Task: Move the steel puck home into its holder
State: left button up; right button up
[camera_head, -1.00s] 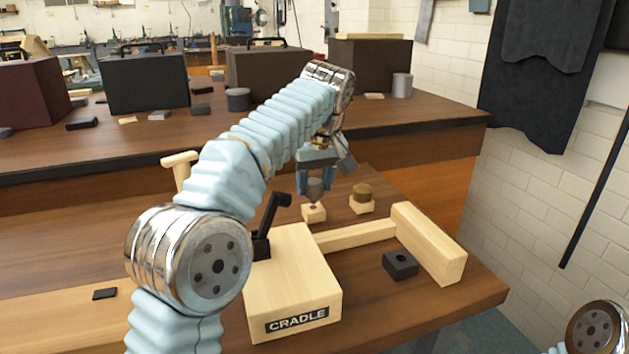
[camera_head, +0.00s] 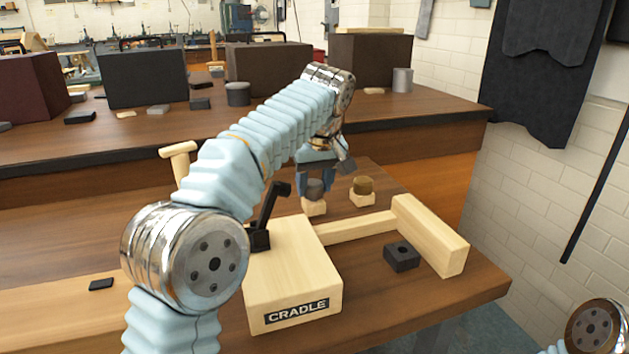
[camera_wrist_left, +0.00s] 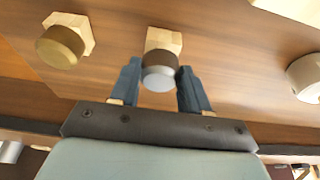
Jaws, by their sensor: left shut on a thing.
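The steel puck (camera_head: 314,188) is a short grey cylinder. It stands at a small pale wooden block (camera_head: 314,207) behind the cradle. My left gripper (camera_head: 315,187) points down with its blue fingers on both sides of the puck, shut on it. The left wrist view shows the puck (camera_wrist_left: 160,78) between the fingertips, with the wooden block (camera_wrist_left: 163,40) right by it; whether they touch is unclear. The wooden cradle (camera_head: 290,265), labelled CRADLE, has a black lever (camera_head: 270,215) at its left. My right gripper is not in view.
A brass puck (camera_head: 362,186) sits on a similar wooden block just right of the steel one. A wooden rail (camera_head: 360,229) runs from the cradle to an end block (camera_head: 430,236). A dark holed block (camera_head: 402,256) lies in front. A wooden T-shaped post (camera_head: 178,160) stands left.

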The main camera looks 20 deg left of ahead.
pick_arm(q)
jog(key=shift+f+b, duration=0.35)
jog(key=shift+f, duration=0.2)
jog(key=o, duration=1.2)
jog(key=shift+o, duration=0.2)
jog(key=p+v, duration=0.2)
jog(key=v, duration=0.5)
jog(key=shift+r, duration=0.25)
jog(key=shift+s, duration=0.1)
